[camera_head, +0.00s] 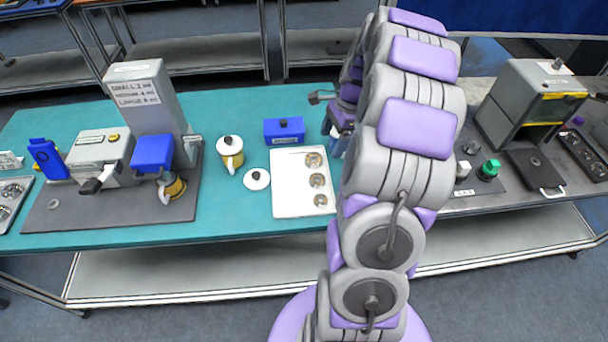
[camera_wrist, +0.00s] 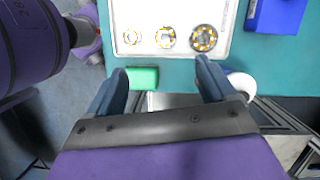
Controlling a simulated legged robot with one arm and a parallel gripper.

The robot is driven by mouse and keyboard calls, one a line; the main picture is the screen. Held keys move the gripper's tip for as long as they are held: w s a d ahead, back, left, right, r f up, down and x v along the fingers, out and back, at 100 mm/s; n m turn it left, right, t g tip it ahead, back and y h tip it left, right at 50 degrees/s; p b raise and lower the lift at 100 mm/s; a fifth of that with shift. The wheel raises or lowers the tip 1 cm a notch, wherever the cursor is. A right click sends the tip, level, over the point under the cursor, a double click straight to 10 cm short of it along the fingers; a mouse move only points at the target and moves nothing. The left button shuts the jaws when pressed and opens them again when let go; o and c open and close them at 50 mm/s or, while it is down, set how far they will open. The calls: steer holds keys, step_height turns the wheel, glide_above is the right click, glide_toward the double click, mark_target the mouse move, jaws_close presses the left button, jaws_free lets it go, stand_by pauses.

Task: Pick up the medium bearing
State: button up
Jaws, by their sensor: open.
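Three ring-shaped bearings lie in a row on a white tray (camera_head: 289,198). The medium bearing (camera_head: 317,180) is in the middle, and it also shows in the wrist view (camera_wrist: 166,38). The large bearing (camera_wrist: 204,38) is at its right there and the small bearing (camera_wrist: 132,37) at its left. My gripper (camera_wrist: 162,70) is open, with nothing held between its fingers. In the wrist view its fingertips appear just below the tray's edge, apart from the bearings, with the medium bearing roughly centred ahead.
A green block (camera_wrist: 143,77) shows between the fingers, and a white round thing (camera_wrist: 240,85) lies right of them. A grey machine (camera_head: 150,100) stands further left.

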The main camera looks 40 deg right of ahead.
steer(key=b, duration=0.1)
glide_toward(320, 175)
steer(key=a+f, duration=0.1)
steer(key=a+f+b, duration=0.1)
steer(key=a, duration=0.1)
steer(key=shift+s+f, duration=0.1)
steer(key=shift+s, duration=0.25)
steer(key=shift+a+f, duration=0.35)
steer(key=f, duration=0.1)
steer(key=f+b, duration=0.1)
steer(key=f, duration=0.1)
steer(key=d+f, duration=0.1)
steer(key=f, duration=0.1)
steer(key=shift+w+b, duration=0.3)
steer(key=shift+w, duration=0.05)
steer(key=shift+a+f, duration=0.1)
steer(key=shift+f, duration=0.15)
steer(key=shift+a+r, duration=0.1)
steer(key=shift+a, duration=0.15)
steer(key=shift+w+a, duration=0.1)
steer(key=shift+a, duration=0.1)
steer(key=shift+c, duration=1.1)
steer(key=shift+d, duration=0.35)
steer(key=c, duration=0.8)
steer(key=shift+a, duration=0.1)
steer(key=shift+c, duration=1.1)
